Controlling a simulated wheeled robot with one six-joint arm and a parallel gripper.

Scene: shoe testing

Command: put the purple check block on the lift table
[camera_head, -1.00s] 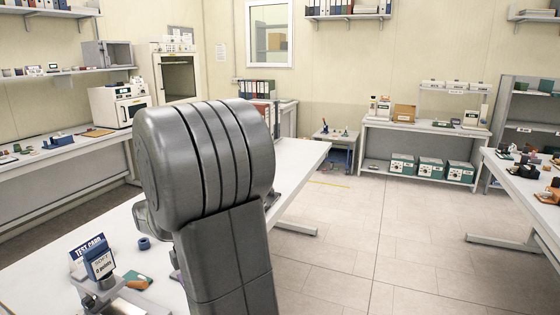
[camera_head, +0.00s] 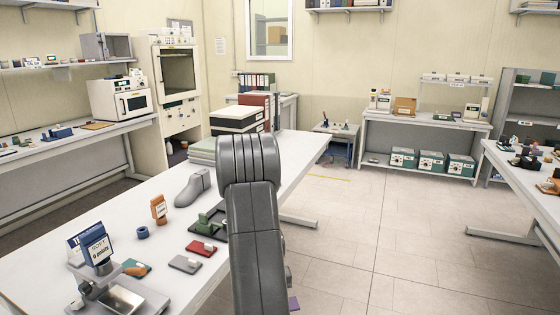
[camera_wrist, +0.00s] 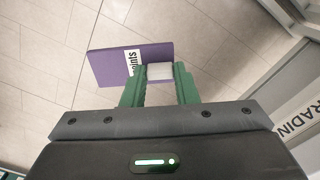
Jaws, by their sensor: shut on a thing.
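My gripper (camera_wrist: 160,76) has its green fingers shut on the light grey grip of the purple check block (camera_wrist: 108,66). The block's flat purple plate spreads beyond the fingertips, with a white label partly reading "points". Floor tiles show behind it in the wrist view. A small purple piece of the block (camera_head: 293,305) shows at the bottom of the head view, just right of my arm; my arm hides the gripper there. What looks like the lift table (camera_head: 337,129), a small blue-framed table with several small things on it, stands near the back wall.
The long white bench (camera_head: 160,245) on the left carries a grey shoe form (camera_head: 193,188), a red block (camera_head: 201,249) and a test stand (camera_head: 105,285). A shelf bench (camera_head: 420,128) stands right of the small table. Open tiled floor (camera_head: 370,220) lies between the benches.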

